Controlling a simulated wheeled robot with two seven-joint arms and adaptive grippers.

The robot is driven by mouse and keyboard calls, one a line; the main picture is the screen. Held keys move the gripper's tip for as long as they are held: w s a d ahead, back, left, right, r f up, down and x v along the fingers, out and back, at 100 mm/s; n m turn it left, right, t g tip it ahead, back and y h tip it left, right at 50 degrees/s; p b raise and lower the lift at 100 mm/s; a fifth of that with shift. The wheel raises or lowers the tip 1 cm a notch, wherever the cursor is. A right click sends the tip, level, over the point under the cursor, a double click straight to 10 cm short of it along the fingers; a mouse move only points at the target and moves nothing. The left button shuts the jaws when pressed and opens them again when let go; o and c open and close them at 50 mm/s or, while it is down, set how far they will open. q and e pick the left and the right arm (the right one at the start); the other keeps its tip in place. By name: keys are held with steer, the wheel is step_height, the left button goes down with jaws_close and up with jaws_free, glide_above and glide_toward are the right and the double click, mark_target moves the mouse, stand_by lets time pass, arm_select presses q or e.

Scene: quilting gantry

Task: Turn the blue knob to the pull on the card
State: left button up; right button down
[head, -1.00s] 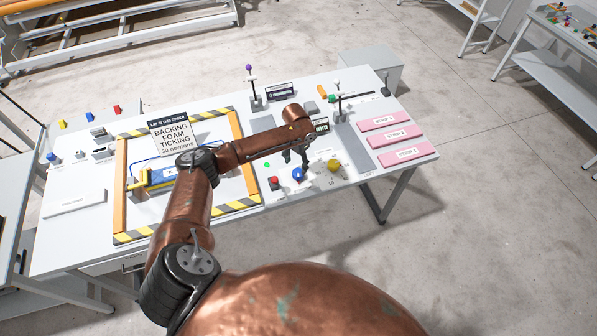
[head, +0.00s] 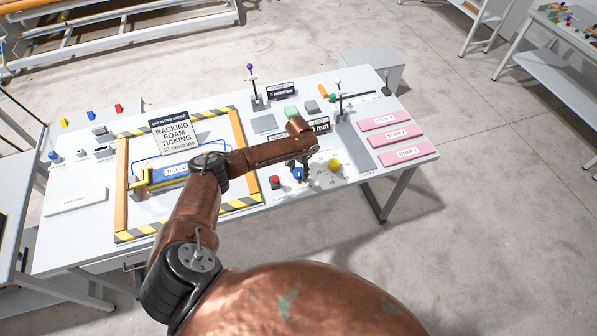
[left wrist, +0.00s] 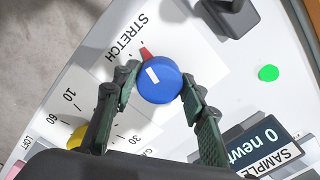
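The blue knob (left wrist: 160,82) has a white mark on top and a red pointer at its edge, near the word STRETCH in the left wrist view. It also shows in the head view (head: 298,174). My left gripper (left wrist: 160,77) has one finger on each side of the knob, with little or no visible gap; I cannot tell if they press on it. The card (head: 173,134) reads BACKING, FOAM, TICKING, 30 newtons. A dark display (left wrist: 262,140) reads 0 newt, the rest cut off. My right gripper is not in view.
A yellow knob (head: 334,164) stands right of the blue one, and a red button (head: 275,182) left of it. A striped frame (head: 232,207) lies on the table's left. Posts with coloured balls (head: 250,68) stand behind. Pink pads (head: 402,152) lie at right.

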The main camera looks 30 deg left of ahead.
arm_select(q)
steer(key=c, duration=0.7)
steer(key=shift+m+p, duration=0.45)
steer(key=shift+m, duration=1.45)
steer(key=m+p, duration=0.1)
steer(key=m, duration=0.2)
steer(key=shift+m, duration=0.9)
